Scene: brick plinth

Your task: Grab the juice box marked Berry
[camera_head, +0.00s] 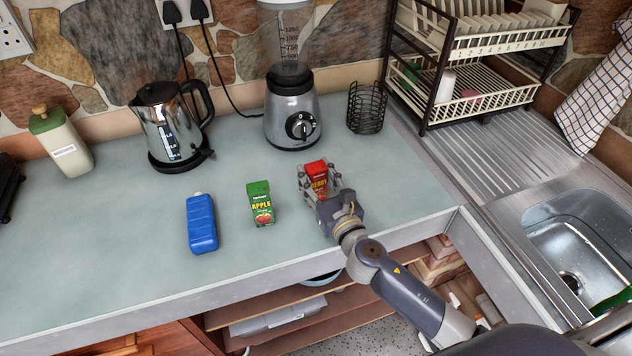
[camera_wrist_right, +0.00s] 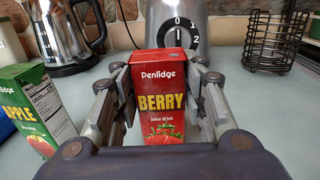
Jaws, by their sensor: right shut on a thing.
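The red juice box marked Berry (camera_head: 317,175) stands upright on the grey-green counter, and its label also faces me in the right wrist view (camera_wrist_right: 158,95). My right gripper (camera_head: 320,182) is around it, with one finger on each side, and is shut on it; its fingers also show in the right wrist view (camera_wrist_right: 160,88). The gripper covers the box's lower part. A green juice box marked Apple (camera_head: 261,204) stands to its left, apart from the gripper. My left gripper is not in view.
A blue bottle (camera_head: 202,223) is left of the Apple box. A blender (camera_head: 292,110), a kettle (camera_head: 163,125) and a black wire basket (camera_head: 367,107) stand behind. A dish rack (camera_head: 470,70) and a sink (camera_head: 585,240) are right. The counter (camera_head: 120,240) is clear at front left.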

